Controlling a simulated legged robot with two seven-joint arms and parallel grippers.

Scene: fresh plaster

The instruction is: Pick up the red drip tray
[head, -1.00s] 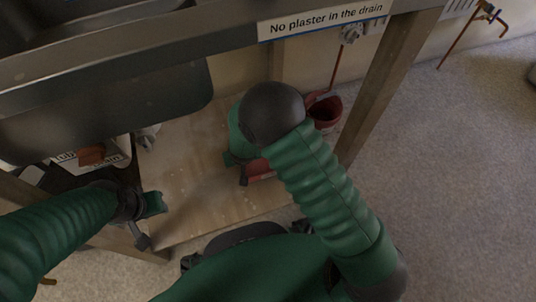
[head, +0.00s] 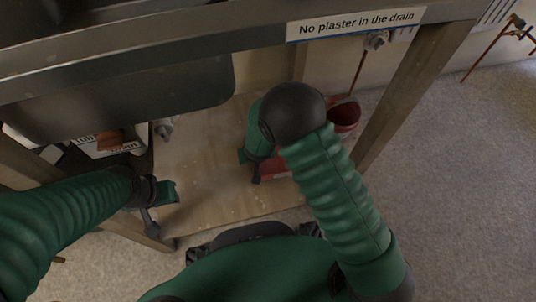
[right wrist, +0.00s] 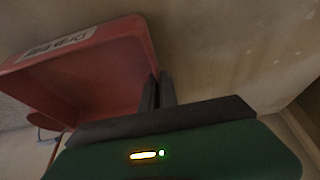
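The red drip tray (head: 277,168) lies on the wooden shelf board under the sink, mostly hidden by my right arm. In the right wrist view the tray (right wrist: 95,75) fills the upper left, with a white label on its far wall. My right gripper (right wrist: 158,88) has its two dark fingers close together at the tray's near right wall, one on each side of it, and looks shut on it. In the head view the right gripper (head: 256,174) is at the tray's left end. My left gripper (head: 163,203) is at the board's left side, away from the tray; its finger gap is unclear.
A red bucket (head: 343,117) stands right of the tray, near a wooden leg (head: 415,85). The metal sink (head: 120,95) hangs above the board (head: 205,155). A box (head: 105,143) with a brown item on it is at the left.

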